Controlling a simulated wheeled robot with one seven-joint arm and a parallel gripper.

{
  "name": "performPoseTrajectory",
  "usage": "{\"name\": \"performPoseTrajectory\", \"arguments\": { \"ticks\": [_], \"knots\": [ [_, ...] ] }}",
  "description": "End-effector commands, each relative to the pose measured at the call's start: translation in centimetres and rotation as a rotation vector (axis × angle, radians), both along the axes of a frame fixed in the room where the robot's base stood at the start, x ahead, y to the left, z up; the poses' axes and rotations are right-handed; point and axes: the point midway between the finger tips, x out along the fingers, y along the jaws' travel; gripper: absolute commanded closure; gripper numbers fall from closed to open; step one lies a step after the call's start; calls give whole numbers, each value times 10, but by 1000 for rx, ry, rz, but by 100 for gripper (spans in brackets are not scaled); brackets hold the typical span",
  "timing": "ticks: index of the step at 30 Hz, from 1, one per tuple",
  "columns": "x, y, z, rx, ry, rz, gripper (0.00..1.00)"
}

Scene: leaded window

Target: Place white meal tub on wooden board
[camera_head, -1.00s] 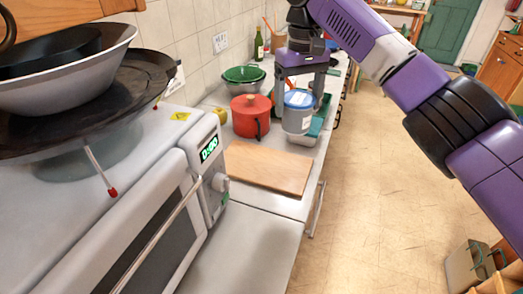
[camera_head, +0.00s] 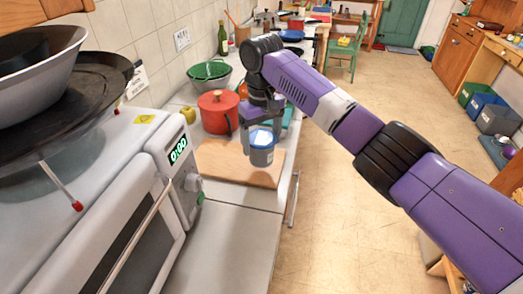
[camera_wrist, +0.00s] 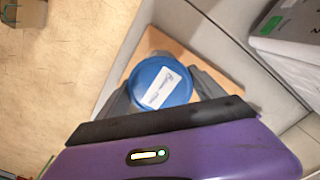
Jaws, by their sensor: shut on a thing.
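A grey-white tub with a blue lid and a white label (camera_head: 261,150) is held between the fingers of my gripper (camera_head: 262,135). In the wrist view the tub's blue lid (camera_wrist: 162,84) sits between both fingers. The wooden board (camera_head: 218,162) lies flat on the counter, and the tub is over its right part. The board also shows in the wrist view (camera_wrist: 215,72), partly behind the tub and my gripper. I cannot tell whether the tub's base touches the board.
A red pot (camera_head: 217,112) stands just behind the board, with a green-rimmed colander (camera_head: 208,72) beyond it. A white oven (camera_head: 140,200) with a digital display is to the left. The counter (camera_head: 225,235) in front of the board is clear.

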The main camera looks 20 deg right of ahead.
Motion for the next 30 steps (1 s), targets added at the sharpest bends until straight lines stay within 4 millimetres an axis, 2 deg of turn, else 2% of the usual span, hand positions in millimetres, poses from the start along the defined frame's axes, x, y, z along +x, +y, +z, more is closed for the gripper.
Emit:
{"name": "performPoseTrajectory", "arguments": {
  "ticks": [11,23,24,26,30],
  "knots": [
    [0,0,-40,-1,0,0,86],
    [0,0,-45,1,-2,1,86],
    [0,0,-45,0,-1,1,14],
    [0,0,-45,0,-1,1,2],
    [0,0,-45,0,-1,0,0]
  ]
}}
